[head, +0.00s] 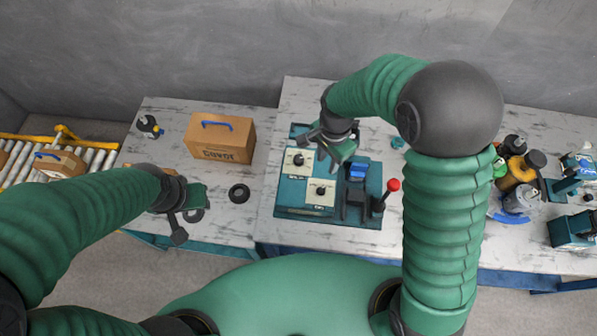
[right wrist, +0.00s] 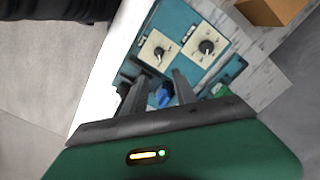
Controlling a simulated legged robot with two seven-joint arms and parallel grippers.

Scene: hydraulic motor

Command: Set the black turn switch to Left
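The teal control panel (head: 284,208) lies on the marbled table and carries two cream plates with black turn switches, one farther back (head: 299,160) and one nearer (head: 320,191). Both knobs also show in the right wrist view, one at left (right wrist: 158,52) and one at right (right wrist: 207,47). Which way their pointers face is too small to tell. My right gripper (right wrist: 157,80) is open and empty above the panel, its fingers apart and clear of both knobs. My left gripper (head: 195,197) hangs over the left table, away from the panel; its finger gap is unclear.
A blue part (head: 358,169) and a red-knobbed lever (head: 393,185) stand on the panel's right side. A cardboard box (head: 220,138) and a black ring (head: 239,193) are on the left table. Bottles and devices crowd the right (head: 521,169). A roller conveyor (head: 96,157) is far left.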

